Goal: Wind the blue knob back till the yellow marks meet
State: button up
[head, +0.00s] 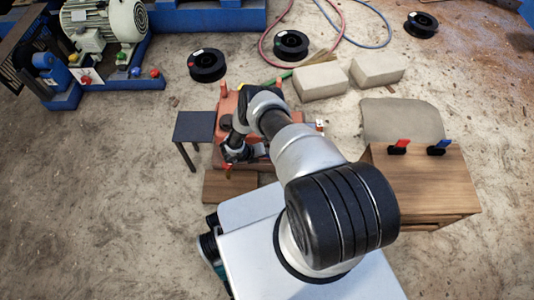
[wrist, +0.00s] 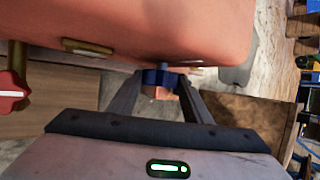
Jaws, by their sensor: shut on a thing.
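The blue knob (wrist: 159,77) sticks out under the orange-red crusher body (wrist: 150,25) in the wrist view. My gripper (wrist: 159,84) has a dark finger on each side of the knob and is shut on it. No yellow marks on the knob can be made out from here. A brass-coloured plate (wrist: 88,47) sits on the body to the left of the knob. In the head view my arm covers much of the crusher (head: 226,105), and the blue knob is hidden there.
A red knob (wrist: 12,92) with a white line is at the left edge of the wrist view. In the head view, a small dark table (head: 194,126) stands left of the crusher and a wooden cabinet (head: 430,190) right. Pale blocks (head: 320,81) lie behind.

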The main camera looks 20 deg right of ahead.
jog(key=shift+h, duration=0.3)
jog(key=shift+w, duration=0.1)
jog(key=o, duration=1.1)
jog(key=shift+c, duration=0.2)
jog(key=p+v, duration=0.5)
jog(key=v, duration=1.2)
jog(key=shift+a+r+p, duration=0.15)
jog(key=shift+r+p, duration=0.05)
jog(key=shift+p, duration=0.15)
